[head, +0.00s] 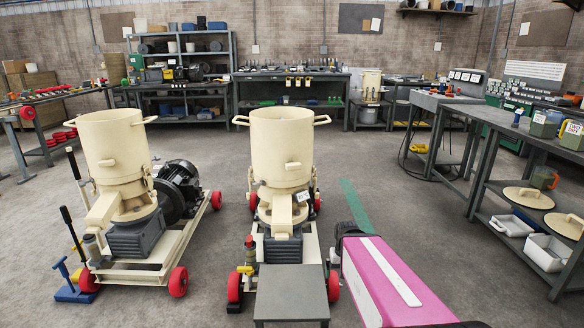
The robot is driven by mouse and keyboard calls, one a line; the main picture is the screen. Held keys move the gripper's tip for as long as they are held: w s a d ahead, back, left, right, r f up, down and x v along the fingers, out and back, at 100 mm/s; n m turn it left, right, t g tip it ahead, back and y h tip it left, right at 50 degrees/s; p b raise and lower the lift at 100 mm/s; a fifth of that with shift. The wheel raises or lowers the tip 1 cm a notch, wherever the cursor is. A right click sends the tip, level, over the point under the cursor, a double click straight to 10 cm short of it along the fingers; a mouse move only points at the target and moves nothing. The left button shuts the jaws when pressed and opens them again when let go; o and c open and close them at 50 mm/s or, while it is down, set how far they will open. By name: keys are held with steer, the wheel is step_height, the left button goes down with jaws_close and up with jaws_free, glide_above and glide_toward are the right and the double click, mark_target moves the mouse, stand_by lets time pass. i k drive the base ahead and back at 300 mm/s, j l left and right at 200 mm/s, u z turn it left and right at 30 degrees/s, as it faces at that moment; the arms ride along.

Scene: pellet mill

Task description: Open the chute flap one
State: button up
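Two cream pellet mills stand on wheeled frames in the head view. The middle mill (280,140) has a cream discharge chute (281,212) pointing toward me, with a small white tag beside it. The left mill (112,150) has a similar chute (103,211) slanting down to the left. The chute ends are small in the picture, and I cannot tell which flap is number one or whether either flap is open. A magenta arm link of mine reaches in at the lower right, beside the middle mill.
A low grey stand (291,291) is in front of the middle mill. A blue-footed tool (74,291) stands by the left mill's frame. A long workbench (500,118) runs along the right, with shelves at the back. Floor is clear between the mills.

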mark_target(281, 232)
steer(key=k+j+z, duration=0.2)
steer(key=j+z, duration=0.15)
steer(key=k+j+z, duration=0.5)
steer(key=z, duration=0.2)
